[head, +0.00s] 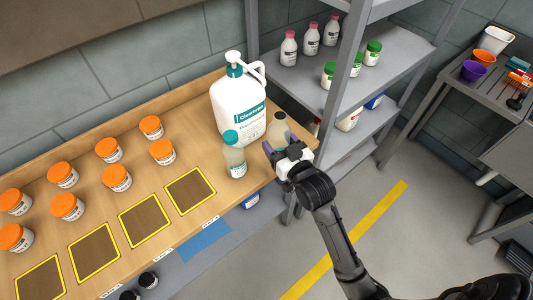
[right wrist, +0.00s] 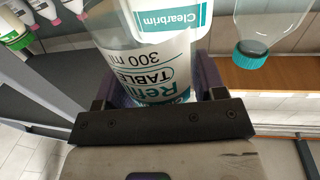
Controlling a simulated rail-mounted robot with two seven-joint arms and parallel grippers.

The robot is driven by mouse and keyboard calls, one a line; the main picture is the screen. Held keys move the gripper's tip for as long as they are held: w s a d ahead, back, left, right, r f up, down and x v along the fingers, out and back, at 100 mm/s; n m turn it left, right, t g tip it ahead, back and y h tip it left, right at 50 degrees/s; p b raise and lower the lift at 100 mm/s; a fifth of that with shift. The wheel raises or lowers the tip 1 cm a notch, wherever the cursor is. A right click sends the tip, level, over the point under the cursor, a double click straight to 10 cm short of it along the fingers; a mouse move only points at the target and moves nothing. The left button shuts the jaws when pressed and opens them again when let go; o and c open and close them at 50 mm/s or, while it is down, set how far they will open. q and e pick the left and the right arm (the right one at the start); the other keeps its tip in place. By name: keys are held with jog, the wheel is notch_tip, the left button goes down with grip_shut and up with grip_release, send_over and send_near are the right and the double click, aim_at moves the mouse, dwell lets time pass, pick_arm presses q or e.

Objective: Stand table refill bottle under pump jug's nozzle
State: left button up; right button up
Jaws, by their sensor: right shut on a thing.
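The white pump jug (head: 238,108), labelled Clearbrim, stands at the back right of the wooden table, its teal-collared nozzle (head: 256,72) pointing right and down. My right gripper (head: 282,146) is shut on a clear, uncapped bottle (head: 278,126) beside the jug, near the table's right end. In the right wrist view this refill bottle (right wrist: 150,72) reads Refill, TABLE, 300 ml, and the jug's label (right wrist: 175,18) shows close by. I cannot tell whether the bottle touches the table or is exactly under the nozzle. My left gripper is not in view.
A similar bottle with a teal cap (head: 234,160) stands in front of the jug, close to my right gripper. Several orange-lidded jars (head: 108,150) and yellow-outlined squares (head: 190,190) fill the table's left. A grey shelf rack (head: 345,85) stands right of the table.

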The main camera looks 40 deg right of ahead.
jog(key=shift+w+a+f+b, duration=0.35)
jog(key=shift+w+f, duration=0.15)
jog(key=shift+f, duration=0.55)
jog(key=shift+w+a+f+b, duration=0.35)
jog(key=shift+w+f, duration=0.1)
jog(key=shift+f, duration=0.55)
jog(key=shift+w+a+f+b, duration=0.3)
jog(key=shift+w+f, duration=0.2)
jog(key=shift+f, duration=0.55)
jog(key=shift+d, duration=0.1)
jog(key=o, duration=1)
jog(key=shift+f, duration=0.1)
